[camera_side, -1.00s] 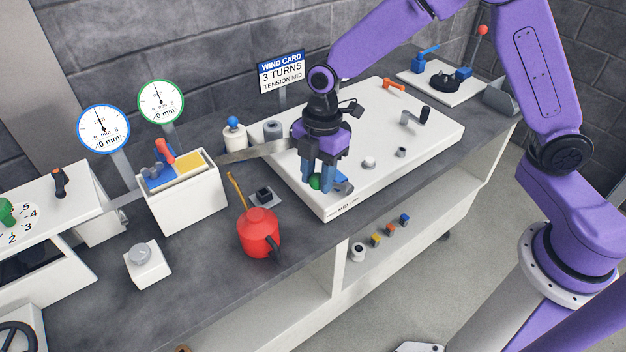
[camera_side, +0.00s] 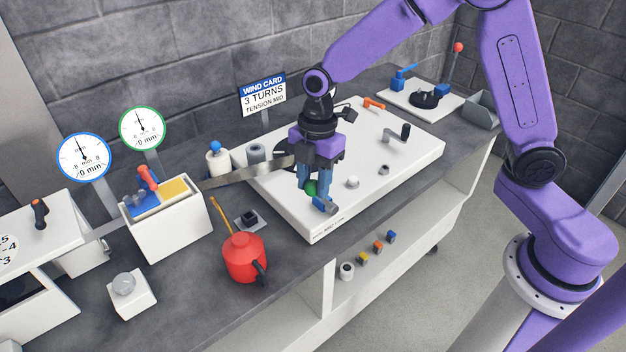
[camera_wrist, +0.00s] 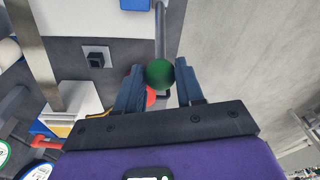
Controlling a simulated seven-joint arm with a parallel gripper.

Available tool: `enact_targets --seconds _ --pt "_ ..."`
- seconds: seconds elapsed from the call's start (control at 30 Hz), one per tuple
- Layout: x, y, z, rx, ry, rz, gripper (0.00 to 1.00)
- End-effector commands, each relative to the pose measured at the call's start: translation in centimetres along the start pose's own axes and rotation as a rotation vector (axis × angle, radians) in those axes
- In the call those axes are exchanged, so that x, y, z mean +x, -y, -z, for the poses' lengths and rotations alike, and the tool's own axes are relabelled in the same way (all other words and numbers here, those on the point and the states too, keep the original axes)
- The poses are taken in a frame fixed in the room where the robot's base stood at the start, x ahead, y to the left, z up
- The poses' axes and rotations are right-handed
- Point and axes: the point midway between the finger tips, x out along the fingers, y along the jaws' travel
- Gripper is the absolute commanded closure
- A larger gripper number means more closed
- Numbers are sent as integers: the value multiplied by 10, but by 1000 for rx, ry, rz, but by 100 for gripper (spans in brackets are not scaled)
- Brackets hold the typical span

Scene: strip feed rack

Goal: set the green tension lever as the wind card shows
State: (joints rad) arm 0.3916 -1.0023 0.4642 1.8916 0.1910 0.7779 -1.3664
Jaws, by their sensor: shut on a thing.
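The green knob (camera_side: 311,188) of the tension lever is between the fingers of my gripper (camera_side: 313,193), low over the front left part of the white board (camera_side: 292,214). In the wrist view, the green ball (camera_wrist: 160,73) sits between my two blue fingertips (camera_wrist: 160,80), with the lever's grey rod (camera_wrist: 160,32) running up from it. My gripper is shut on the knob. Lever position marks cannot be made out. The wind card (camera_side: 263,94) stands behind the board and reads "3 TURNS, TENSION MID".
A red can (camera_side: 244,257) stands left of the board on the grey bench. A metal strip (camera_side: 240,175) runs from the white box (camera_side: 166,232) toward the board.

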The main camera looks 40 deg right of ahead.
Motion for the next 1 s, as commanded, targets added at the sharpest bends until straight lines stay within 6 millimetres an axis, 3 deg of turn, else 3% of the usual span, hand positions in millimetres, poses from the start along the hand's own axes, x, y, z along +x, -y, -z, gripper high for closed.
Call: enact_targets --seconds 0.07,0.1,0.17,0.57,0.77,1.0 --pt "4 4 -9 9 14 19 100" --pt "4 4 -9 9 14 20 53" --pt "4 4 -8 8 13 19 38" --pt "-4 2 -3 2 6 7 38" --pt "-36 0 -3 3 4 3 38" --pt "-87 0 -3 4 6 4 38"
